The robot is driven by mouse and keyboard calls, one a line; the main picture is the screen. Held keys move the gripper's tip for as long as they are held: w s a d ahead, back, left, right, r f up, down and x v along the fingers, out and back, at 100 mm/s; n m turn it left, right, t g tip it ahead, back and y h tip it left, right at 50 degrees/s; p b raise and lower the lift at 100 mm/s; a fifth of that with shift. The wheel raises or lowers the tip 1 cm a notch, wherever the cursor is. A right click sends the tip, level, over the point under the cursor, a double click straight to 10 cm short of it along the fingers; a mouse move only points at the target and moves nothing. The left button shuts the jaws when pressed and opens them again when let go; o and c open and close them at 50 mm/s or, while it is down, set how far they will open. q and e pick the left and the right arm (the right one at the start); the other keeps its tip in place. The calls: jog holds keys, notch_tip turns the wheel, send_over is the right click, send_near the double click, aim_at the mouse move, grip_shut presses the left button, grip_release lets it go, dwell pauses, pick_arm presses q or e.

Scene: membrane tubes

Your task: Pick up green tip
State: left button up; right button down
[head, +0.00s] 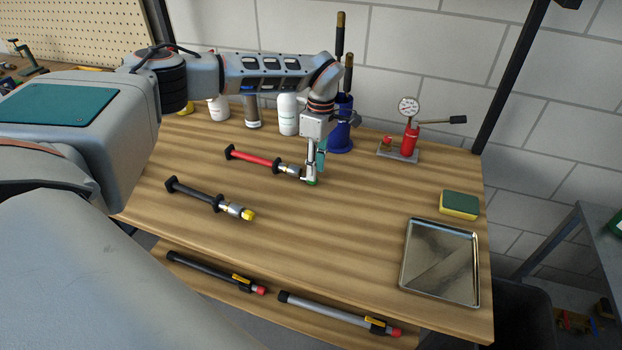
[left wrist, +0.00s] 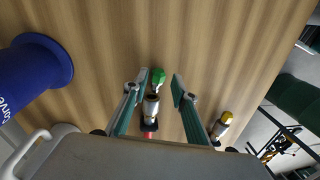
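The green tip (head: 311,182) sits at the end of the metal fitting of the red tube (head: 254,159), which lies on the table. In the left wrist view the green tip (left wrist: 158,76) shows beyond the metal fitting (left wrist: 151,108). My left gripper (head: 315,171) points down over this end of the tube and partly covers it. Its teal fingers (left wrist: 159,75) are apart, one on each side of the tip and fitting, with a visible gap on the right side. My right gripper is in neither view.
A black tube with a yellow tip (head: 248,214) lies nearer the front. A blue holder (head: 341,132) and white bottle (head: 288,115) stand behind my gripper. A red gauge pump (head: 411,141), sponge (head: 459,204) and metal tray (head: 440,262) are at right. The middle right tabletop is clear.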

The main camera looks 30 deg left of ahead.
pick_arm(q)
jog(key=shift+s+a+f, duration=0.1)
jog(key=shift+f, duration=1.5)
jog(key=c, duration=0.8)
jog(key=shift+o, duration=0.2)
jog(key=shift+r, duration=0.1)
